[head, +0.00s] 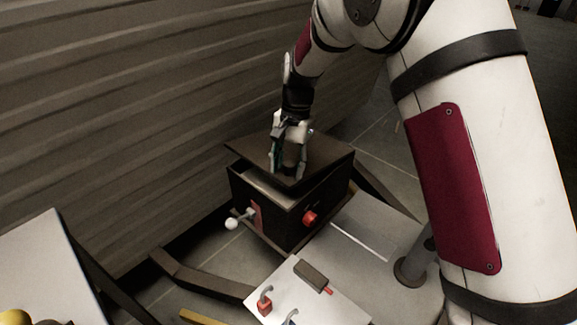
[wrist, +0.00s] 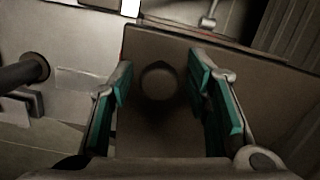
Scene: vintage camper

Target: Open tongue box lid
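The dark tongue box (head: 275,215) stands in the middle of the head view. Its flat brown lid (head: 328,154) sits a little raised and tilted, with a narrow gap and a pale inner edge showing along the left front side. My gripper (head: 286,172) is over the lid, fingers pointing down close to its surface; whether they touch it is unclear. In the wrist view my gripper (wrist: 160,82) has its teal-padded fingers wide apart. Between them is the brown lid surface (wrist: 145,125) with a dark round mark or knob (wrist: 158,80). Nothing is visibly held.
A red knob (head: 310,218) and a white-balled lever (head: 232,223) stick out from the box sides. A pale board with padlocks (head: 310,292) lies in front, on a grey table (head: 375,235). A corrugated wall (head: 150,110) is close behind. A white panel (head: 45,270) is at left.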

